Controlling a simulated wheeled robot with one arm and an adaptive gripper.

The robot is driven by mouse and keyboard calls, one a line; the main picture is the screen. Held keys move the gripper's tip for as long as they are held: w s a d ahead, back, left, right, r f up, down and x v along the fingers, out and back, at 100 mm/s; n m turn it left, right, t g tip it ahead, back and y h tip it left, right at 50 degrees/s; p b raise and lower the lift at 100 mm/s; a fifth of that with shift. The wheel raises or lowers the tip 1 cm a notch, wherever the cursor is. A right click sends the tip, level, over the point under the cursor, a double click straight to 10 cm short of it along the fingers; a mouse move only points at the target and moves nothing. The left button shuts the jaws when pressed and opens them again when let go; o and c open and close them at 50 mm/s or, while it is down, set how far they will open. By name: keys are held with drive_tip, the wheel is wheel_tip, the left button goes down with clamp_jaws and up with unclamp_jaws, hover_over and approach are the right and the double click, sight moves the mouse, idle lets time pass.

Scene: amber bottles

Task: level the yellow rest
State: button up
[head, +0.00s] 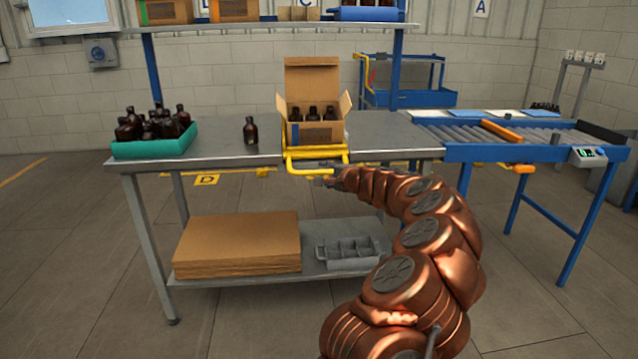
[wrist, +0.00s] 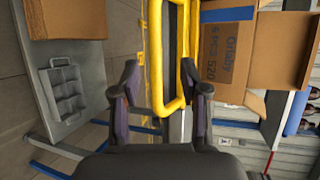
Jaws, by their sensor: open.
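The yellow rest (head: 318,152) is a tubular frame at the front edge of the steel table, with a loop reaching out in front. An open cardboard box (head: 303,133) with several amber bottles (head: 312,113) stands at the rest; its exact tilt is hard to tell. My gripper (head: 328,179) is at the right of the loop in the head view. In the wrist view, my gripper (wrist: 159,70) is open, and the loop end of the yellow rest (wrist: 171,108) shows between its two fingers. I cannot tell whether they touch it.
A teal tray (head: 160,149) of bottles and a single bottle (head: 250,130) stand left on the table (head: 215,150). A roller conveyor (head: 480,133) is at right. Flat cardboard (head: 240,240) and a grey divided tray (head: 350,253) lie on the lower shelf.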

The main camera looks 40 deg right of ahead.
sight(321, 173)
drive_tip(key=shift+w+d+f, duration=0.4)
drive_tip(key=shift+w+d, duration=0.05)
drive_tip(key=shift+w, duration=0.3)
drive_tip(key=shift+w+d+f, duration=0.4)
drive_tip(key=shift+w, duration=0.3)
drive_tip(key=shift+w+d+f, duration=0.4)
drive_tip(key=shift+w+d, duration=0.05)
drive_tip(key=shift+w, duration=0.3)
drive_tip(key=shift+x, duration=0.75)
drive_tip(key=shift+w+d+b, duration=0.15)
drive_tip(key=shift+w+b, duration=0.15)
drive_tip(key=shift+w, duration=0.15)
drive_tip(key=shift+c, duration=0.3)
clamp_jaws()
